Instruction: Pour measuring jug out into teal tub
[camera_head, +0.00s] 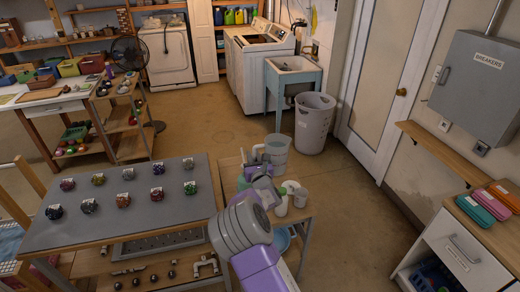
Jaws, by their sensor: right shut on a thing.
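The measuring jug (278,146) is a clear, bluish-grey vessel that stands out above the small wooden table at the centre. It looks about upright; its contents are too small to make out. My right gripper (262,160) is shut on the jug at its left side, and my arm hides part of it. A blue-teal rounded thing (283,240), probably the teal tub, shows low beside my right arm; the arm and the table edge hide most of it. My left gripper is not in view.
A grey-topped table (120,222) with several labelled small coloured items is at left. A grey laundry basket (314,125) and a sink (292,72) stand behind. Floor at right is clear.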

